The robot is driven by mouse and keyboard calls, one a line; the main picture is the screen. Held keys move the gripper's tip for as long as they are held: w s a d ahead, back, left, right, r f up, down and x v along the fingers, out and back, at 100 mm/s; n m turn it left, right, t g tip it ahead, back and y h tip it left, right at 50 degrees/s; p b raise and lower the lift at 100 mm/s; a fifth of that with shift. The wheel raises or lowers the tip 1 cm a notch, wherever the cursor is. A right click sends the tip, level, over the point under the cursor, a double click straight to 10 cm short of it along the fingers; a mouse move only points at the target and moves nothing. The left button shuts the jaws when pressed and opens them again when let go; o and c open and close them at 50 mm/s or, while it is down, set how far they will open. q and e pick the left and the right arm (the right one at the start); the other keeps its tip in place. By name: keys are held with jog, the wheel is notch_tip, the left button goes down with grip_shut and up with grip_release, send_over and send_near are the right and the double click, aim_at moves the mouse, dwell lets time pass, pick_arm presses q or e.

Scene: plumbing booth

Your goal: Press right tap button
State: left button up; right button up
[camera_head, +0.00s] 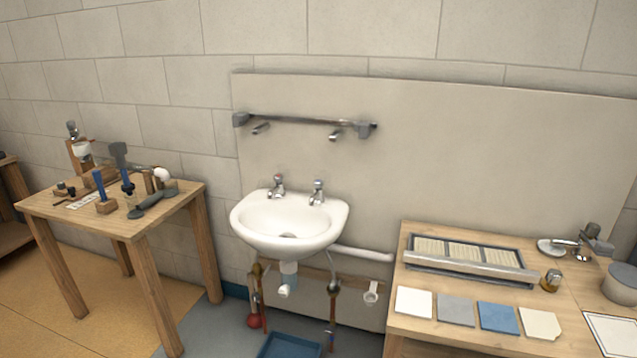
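A white wash basin (287,237) hangs on the wall panel in the middle of the head view. Two chrome taps stand on its back ledge: the left tap (277,187) and the right tap (318,192). The right tap has a rounded button-like top (319,185). Nothing touches either tap. Neither of my grippers shows in the head view.
A wooden table (120,225) with tools stands at the left. A wooden bench (440,325) with tiles, a tray (467,258) and a loose chrome tap (573,246) stands at the right. A rail (300,120) is fixed above the basin. A blue tray (290,346) lies below. The space before the basin is clear.

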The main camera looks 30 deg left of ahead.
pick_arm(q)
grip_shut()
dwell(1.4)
